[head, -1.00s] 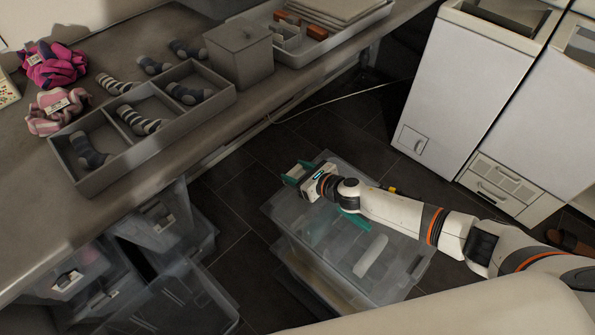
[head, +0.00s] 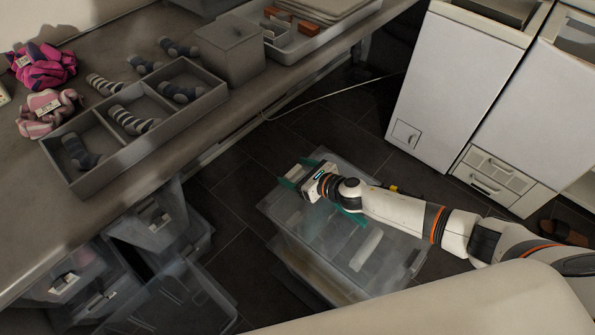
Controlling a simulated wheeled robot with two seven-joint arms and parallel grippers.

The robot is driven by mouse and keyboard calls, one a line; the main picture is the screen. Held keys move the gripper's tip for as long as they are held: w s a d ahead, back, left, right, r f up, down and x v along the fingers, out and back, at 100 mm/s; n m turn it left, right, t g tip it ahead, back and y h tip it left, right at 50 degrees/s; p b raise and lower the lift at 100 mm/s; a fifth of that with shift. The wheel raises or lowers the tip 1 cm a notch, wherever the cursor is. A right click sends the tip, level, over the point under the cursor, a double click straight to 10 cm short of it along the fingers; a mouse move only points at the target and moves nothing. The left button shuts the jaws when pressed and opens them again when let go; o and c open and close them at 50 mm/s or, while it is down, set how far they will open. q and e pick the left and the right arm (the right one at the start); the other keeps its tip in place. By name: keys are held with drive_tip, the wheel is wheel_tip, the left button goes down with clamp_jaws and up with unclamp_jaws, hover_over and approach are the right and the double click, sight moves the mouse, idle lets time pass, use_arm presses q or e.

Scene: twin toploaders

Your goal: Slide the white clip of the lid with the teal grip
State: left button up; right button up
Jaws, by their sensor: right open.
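A clear lidded box (head: 300,245) stands on the dark floor in the middle of the head view. A teal strip (head: 350,217), which looks like the lid's grip, shows on its top, partly hidden by my right arm. A long whitish bar (head: 367,250) lies on the lid nearer me; I cannot tell if it is the white clip. My right gripper (head: 298,174), with teal fingers, is open and empty over the box's far left part. I cannot tell if it touches the lid. My left gripper is not in view.
White toploaders (head: 455,85) stand at the right. A grey counter (head: 225,120) runs along the left with a divided sock tray (head: 118,160) and a lidded bin (head: 232,52). Clear bins (head: 165,300) stand below it. Dark floor (head: 225,215) is free left of the box.

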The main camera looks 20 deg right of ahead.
drive_tip(key=shift+s, duration=0.1)
drive_tip(key=v, duration=1.2)
drive_tip(key=shift+f, duration=0.1)
drive_tip(key=shift+d, duration=0.1)
